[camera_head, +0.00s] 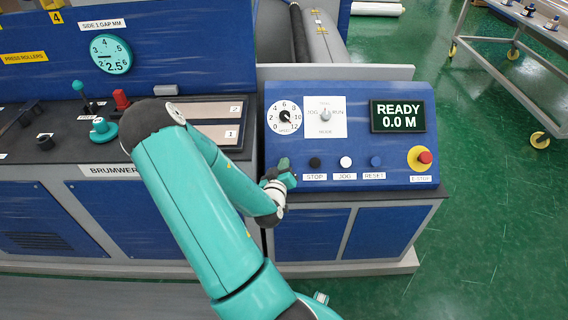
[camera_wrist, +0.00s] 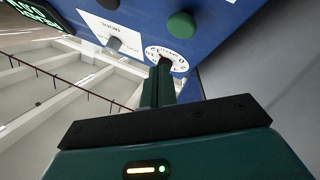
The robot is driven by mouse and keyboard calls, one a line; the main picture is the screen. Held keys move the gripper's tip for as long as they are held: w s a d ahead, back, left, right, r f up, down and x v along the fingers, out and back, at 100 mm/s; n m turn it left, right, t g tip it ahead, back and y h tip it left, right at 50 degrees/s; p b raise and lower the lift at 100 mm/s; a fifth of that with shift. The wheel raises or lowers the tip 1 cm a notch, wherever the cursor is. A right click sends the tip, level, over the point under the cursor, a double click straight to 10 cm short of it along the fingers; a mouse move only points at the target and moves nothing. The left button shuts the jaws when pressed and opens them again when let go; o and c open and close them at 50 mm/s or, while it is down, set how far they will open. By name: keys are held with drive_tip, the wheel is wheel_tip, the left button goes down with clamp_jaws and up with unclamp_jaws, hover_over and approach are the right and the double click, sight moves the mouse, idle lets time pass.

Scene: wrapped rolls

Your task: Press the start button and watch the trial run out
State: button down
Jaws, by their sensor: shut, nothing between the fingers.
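The blue control panel (camera_head: 350,175) carries a row of buttons labelled STOP, JOG and RESET. A green button (camera_wrist: 181,25), unlabelled in view, shows in the wrist view, apart from the fingertips in the picture. In the head view my gripper (camera_head: 285,168) is in front of the panel left of the black STOP button (camera_head: 315,162) and covers that spot. My gripper's fingers (camera_wrist: 164,68) are shut and empty; I cannot tell whether they touch the panel. The display (camera_head: 398,116) reads READY, 0.0 M.
A dial (camera_head: 284,117) and a mode selector (camera_head: 325,115) sit above the buttons. A red emergency stop (camera_head: 425,157) on a yellow base is at the right. A desk with levers (camera_head: 80,88) stands to the left. Green floor at the right is open, with a wheeled cart (camera_head: 505,35).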

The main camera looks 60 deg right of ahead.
drive_tip(key=shift+w+d+f, duration=0.25)
drive_tip(key=shift+d+f, duration=0.3)
drive_tip(key=shift+f, duration=0.15)
drive_tip(key=shift+w+d+f, duration=0.25)
drive_tip(key=shift+d+f, duration=0.25)
drive_tip(key=shift+f, duration=0.2)
idle(1.0)
drive_tip(key=shift+w+d+f, duration=0.1)
drive_tip(key=shift+d+f, duration=0.15)
drive_tip(key=shift+f, duration=0.05)
drive_tip(key=shift+w+d+f, duration=0.25)
drive_tip(key=shift+d+f, duration=0.25)
drive_tip(key=shift+f, duration=0.15)
idle(1.2)
idle(0.4)
drive_tip(key=shift+s+a+r, duration=0.2)
drive_tip(key=shift+a+r, duration=0.2)
drive_tip(key=shift+r, duration=0.1)
drive_tip(key=shift+s+a+r, duration=0.15)
drive_tip(key=shift+a+r, duration=0.2)
drive_tip(key=shift+r, duration=0.1)
drive_tip(key=a+r, duration=0.1)
drive_tip(key=s+a+r, duration=0.1)
drive_tip(key=a+r, duration=0.1)
drive_tip(key=r, duration=0.1)
drive_tip(key=shift+s, duration=0.25)
